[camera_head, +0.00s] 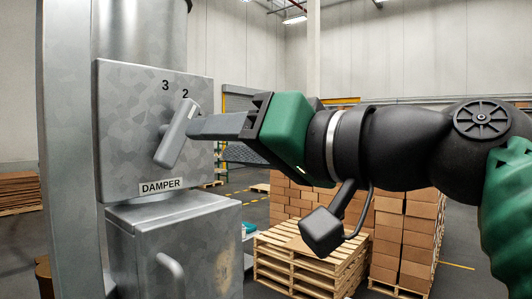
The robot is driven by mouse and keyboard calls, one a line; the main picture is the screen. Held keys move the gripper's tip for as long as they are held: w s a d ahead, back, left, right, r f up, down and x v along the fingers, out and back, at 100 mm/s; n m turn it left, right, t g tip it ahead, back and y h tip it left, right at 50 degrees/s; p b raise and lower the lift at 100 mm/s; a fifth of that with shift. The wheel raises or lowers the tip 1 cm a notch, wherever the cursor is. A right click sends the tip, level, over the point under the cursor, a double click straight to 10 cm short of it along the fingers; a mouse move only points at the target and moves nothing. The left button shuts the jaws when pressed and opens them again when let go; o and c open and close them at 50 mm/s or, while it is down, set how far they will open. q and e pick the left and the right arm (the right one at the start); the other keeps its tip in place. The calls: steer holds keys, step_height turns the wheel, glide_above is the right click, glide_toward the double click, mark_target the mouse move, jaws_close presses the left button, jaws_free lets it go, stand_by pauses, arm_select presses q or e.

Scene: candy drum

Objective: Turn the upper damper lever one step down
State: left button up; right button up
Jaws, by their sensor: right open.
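The damper lever (174,142) is a grey bar on a galvanized damper plate (125,130). It is tilted, with its upper end leaning right, just below the number 2. The numbers 3 and 2 show above it; the plate to the right of the lever is partly covered by my gripper. A DAMPER label (162,185) sits below the lever. My right gripper (207,140) comes in from the right and is open. Its upper finger reaches the lever's right side near the upper end; I cannot tell whether it touches. My left gripper is not in view.
Wooden pallets (300,262) and stacked cardboard boxes (405,225) stand on the floor behind my right arm. A metal post (66,150) rises left of the plate.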

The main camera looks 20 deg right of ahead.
steer(key=b+v, duration=0.1)
steer(key=v, duration=0.6)
steer(key=shift+d, duration=0.25)
stand_by(0.5)
